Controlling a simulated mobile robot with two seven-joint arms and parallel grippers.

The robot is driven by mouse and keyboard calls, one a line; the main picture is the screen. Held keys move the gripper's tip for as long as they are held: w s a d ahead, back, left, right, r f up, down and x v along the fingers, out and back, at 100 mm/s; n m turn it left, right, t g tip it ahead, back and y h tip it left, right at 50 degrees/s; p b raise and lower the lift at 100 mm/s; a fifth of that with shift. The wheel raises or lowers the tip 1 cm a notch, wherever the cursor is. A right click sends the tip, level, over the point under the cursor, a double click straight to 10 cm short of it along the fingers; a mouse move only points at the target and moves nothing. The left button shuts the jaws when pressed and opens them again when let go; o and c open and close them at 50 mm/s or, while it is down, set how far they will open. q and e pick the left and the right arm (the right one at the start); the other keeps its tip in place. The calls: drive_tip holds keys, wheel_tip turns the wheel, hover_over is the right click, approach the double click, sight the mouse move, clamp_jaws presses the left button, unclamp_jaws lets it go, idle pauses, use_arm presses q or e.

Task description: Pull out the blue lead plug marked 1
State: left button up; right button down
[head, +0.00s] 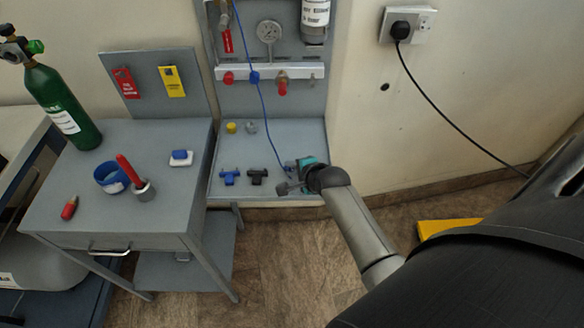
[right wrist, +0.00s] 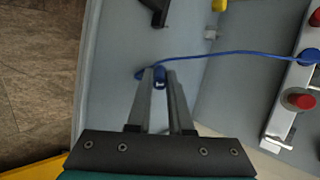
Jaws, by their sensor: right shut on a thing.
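The blue lead (head: 268,115) hangs from the top of the wall panel, past a blue knob, down to the grey shelf. My right gripper (head: 284,186) is low over the front right of this shelf. In the right wrist view its two fingers (right wrist: 160,76) are shut on a small blue plug (right wrist: 159,73) at the end of the blue lead (right wrist: 225,53). The lead loops beside the plug and runs right towards the panel. No number is readable on the plug. No socket shows around it, and its tip is hidden between the fingers. My left gripper is out of view.
A blue clip (head: 230,177) and a black clip (head: 258,176) lie on the shelf left of my right gripper. A white rail (head: 270,72) with knobs crosses the panel. A grey side table (head: 90,215) stands left, with a green cylinder (head: 62,108).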

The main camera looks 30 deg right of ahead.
drive_tip(key=shift+f, duration=0.2)
drive_tip(key=c, duration=0.8)
unclamp_jaws()
drive_tip(key=shift+o, duration=0.3)
drive_tip(key=shift+s+f, duration=0.15)
drive_tip(key=shift+s+a+f, duration=0.1)
drive_tip(key=shift+f, duration=0.05)
drive_tip(key=p+v, duration=0.5)
drive_tip(key=v, duration=1)
drive_tip(key=shift+r, duration=0.5)
drive_tip(key=shift+w, duration=0.25)
